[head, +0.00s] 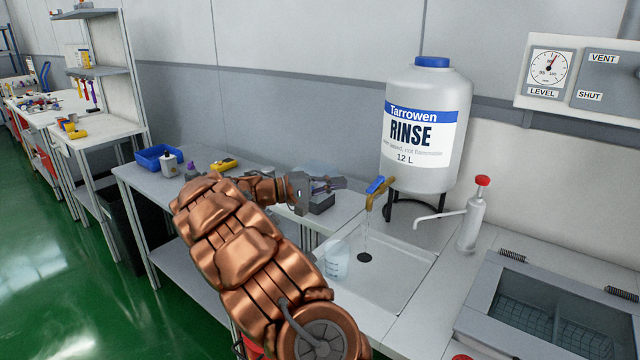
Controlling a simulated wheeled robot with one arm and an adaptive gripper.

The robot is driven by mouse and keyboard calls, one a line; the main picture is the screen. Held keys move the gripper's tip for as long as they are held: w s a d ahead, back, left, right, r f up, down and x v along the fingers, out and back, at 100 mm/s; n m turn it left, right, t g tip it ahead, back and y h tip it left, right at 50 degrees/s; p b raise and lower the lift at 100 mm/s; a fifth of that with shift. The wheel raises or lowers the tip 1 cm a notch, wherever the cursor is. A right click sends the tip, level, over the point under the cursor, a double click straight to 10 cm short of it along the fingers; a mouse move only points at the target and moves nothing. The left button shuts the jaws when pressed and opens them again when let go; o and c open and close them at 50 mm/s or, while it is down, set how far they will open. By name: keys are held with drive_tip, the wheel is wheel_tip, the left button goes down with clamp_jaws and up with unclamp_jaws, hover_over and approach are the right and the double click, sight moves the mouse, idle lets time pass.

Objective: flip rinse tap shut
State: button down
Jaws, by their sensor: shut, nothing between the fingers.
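The rinse tap is brass with a blue lever (376,185) and sits at the bottom of the white RINSE container (431,168). The lever slants up to the right, and a thin stream of liquid (366,226) runs from the spout toward the sink. My gripper (343,183) is shut and empty, just left of the blue lever, with a small gap between them in the picture. My copper-coloured arm reaches in from the bottom and hides part of the bench.
Below the tap is a white sink (400,270) with a dark drain and a clear beaker (337,260). A red-topped pump dispenser (472,215) stands to the right, beside a grey lidded basin (550,315). A blue bin (160,156) and bottles stand on the bench at left.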

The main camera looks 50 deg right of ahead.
sight(371, 185)
drive_tip(key=shift+s+d+p, duration=0.15)
drive_tip(key=shift+s+d, duration=0.15)
drive_tip(key=shift+s, duration=0.5)
drive_tip(key=shift+s+d+p, duration=0.1)
drive_tip(key=shift+s+d, duration=0.25)
drive_tip(key=shift+s, duration=0.45)
drive_tip(key=shift+s+d+p, duration=0.15)
drive_tip(key=shift+s+d, duration=0.15)
drive_tip(key=shift+s, duration=0.5)
drive_tip(key=shift+d, duration=0.1)
drive_tip(key=shift+s, duration=0.1)
